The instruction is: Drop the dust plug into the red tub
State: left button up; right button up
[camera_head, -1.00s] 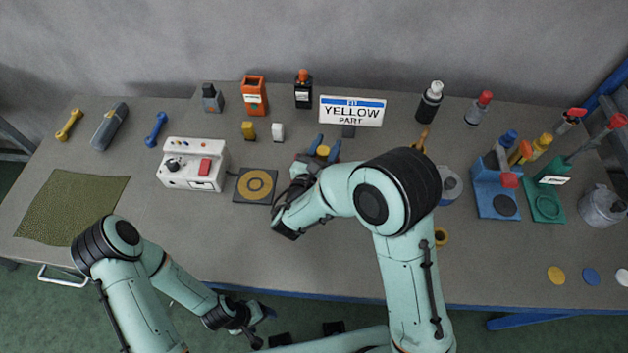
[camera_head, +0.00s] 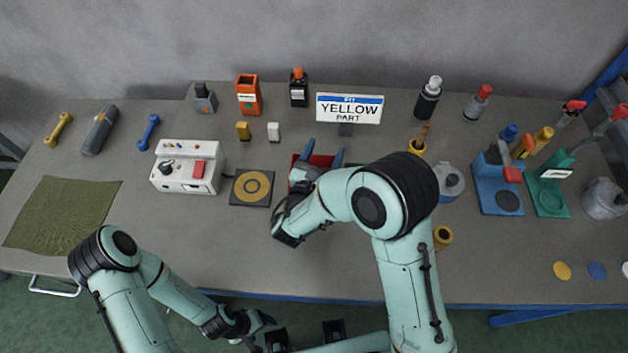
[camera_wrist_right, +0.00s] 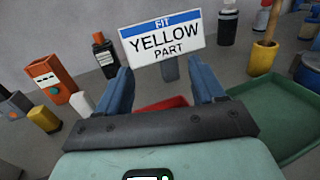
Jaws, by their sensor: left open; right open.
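The red tub (camera_head: 319,160) sits near the middle of the table, largely hidden by my right gripper. In the right wrist view a strip of the red tub (camera_wrist_right: 165,103) shows between the fingers. My right gripper (camera_head: 323,148) is open over the tub, with nothing seen between its spread fingers; they also show in the wrist view (camera_wrist_right: 162,78). The dust plug is not seen now; the inside of the tub is mostly hidden. My left gripper (camera_head: 267,323) is open and empty at the table's front edge.
A "YELLOW PART" sign (camera_head: 349,108) stands behind the tub. A green tray (camera_wrist_right: 280,110) lies right of the tub. The front middle is clear.

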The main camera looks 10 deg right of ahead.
pick_arm(q)
jog(key=f+b, duration=0.1)
jog(key=s+f+b, duration=0.1)
jog(key=f, duration=0.1)
jog(key=shift+s, duration=0.3)
pick_arm(e)
jog(key=v, duration=1.3)
pick_arm(q)
jog(key=shift+s, duration=0.1)
pick_arm(e)
jog(key=shift+s+a+f, duration=0.1)
jog(key=shift+s, duration=0.05)
